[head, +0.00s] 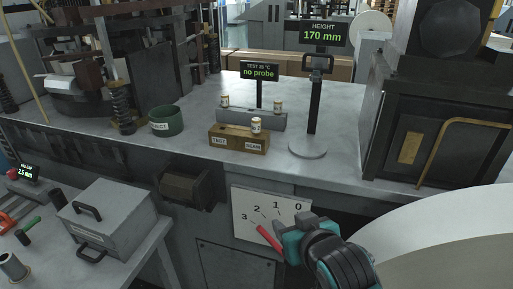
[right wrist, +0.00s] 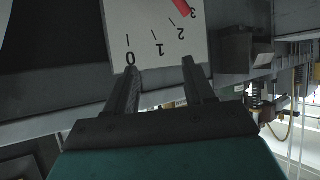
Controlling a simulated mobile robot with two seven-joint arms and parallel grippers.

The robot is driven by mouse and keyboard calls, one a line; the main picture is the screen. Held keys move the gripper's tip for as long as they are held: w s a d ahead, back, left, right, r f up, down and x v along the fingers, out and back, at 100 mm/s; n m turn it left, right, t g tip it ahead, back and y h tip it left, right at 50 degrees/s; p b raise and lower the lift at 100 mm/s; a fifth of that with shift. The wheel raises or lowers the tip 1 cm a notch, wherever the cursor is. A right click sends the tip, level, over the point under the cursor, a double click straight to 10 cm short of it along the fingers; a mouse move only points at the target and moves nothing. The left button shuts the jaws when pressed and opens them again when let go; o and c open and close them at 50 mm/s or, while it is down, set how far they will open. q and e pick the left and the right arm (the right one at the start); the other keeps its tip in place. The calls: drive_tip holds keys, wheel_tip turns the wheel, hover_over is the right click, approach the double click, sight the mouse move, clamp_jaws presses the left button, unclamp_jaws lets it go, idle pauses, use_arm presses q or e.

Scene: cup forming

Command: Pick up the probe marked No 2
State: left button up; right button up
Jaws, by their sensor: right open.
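Three small pale cylinders, which look like the probes, show in the head view. One (head: 224,101) and another (head: 278,105) stand at the left and right of a grey rack (head: 250,118). The third (head: 256,125) stands at the right part of a wooden block (head: 237,143) in front of the rack. Their markings are too small to read, so I cannot tell which is No 2. My right gripper (head: 291,231) is low in front of the bench, well away from them. In the right wrist view it (right wrist: 160,78) is open and empty. My left gripper is out of view.
A dial plate (head: 246,205) with a red pointer (head: 268,238) is close to my right gripper. A green cup (head: 166,121) stands left of the block. A height stand (head: 308,147) is at its right. A small sign (head: 259,71) reads "no probe". A dark machine (head: 425,115) stands at right.

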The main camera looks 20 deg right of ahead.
sight(257, 128)
drive_tip(key=w+r+t, duration=0.2)
drive_tip(key=w+r, duration=0.2)
drive_tip(key=w, duration=0.1)
drive_tip(key=w+a+r+t, duration=0.1)
drive_tip(key=w+r+t, duration=0.1)
drive_tip(key=w, duration=0.3)
drive_tip(key=w+a+r+t, duration=0.1)
drive_tip(key=w+r+t, duration=0.1)
drive_tip(key=w+r, duration=0.3)
drive_tip(key=shift+w+r, duration=0.1)
drive_tip(key=shift+r, duration=0.25)
drive_tip(key=shift+w+d, duration=0.1)
drive_tip(key=shift+w, duration=0.7)
drive_tip(key=shift+w+d+r, duration=0.1)
drive_tip(key=shift+w, duration=1.05)
drive_tip(key=shift+w+d, duration=0.1)
drive_tip(key=shift+w, duration=1.05)
clamp_jaws()
drive_tip(key=shift+r, duration=0.1)
